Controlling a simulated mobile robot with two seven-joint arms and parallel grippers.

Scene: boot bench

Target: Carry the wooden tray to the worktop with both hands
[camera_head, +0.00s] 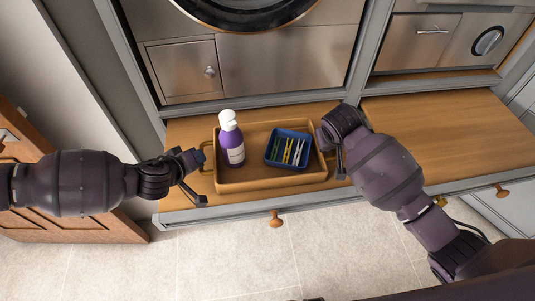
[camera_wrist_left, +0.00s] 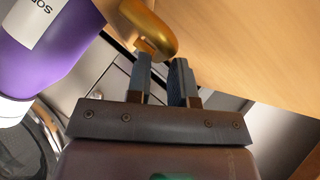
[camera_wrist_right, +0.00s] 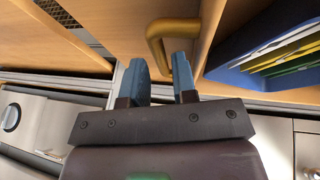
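The wooden tray (camera_head: 270,182) rests on the wooden bench top and holds a purple bottle and a blue basket. My left gripper (camera_head: 202,157) is at the tray's left end.
The purple bottle (camera_head: 232,145) stands upright at the tray's left. The blue basket (camera_head: 273,151) with several clothespins sits at its right. The bench top (camera_head: 440,135) is clear on the right. A metal-fronted appliance (camera_head: 285,60) stands behind. A wooden door (camera_head: 70,228) is at left.

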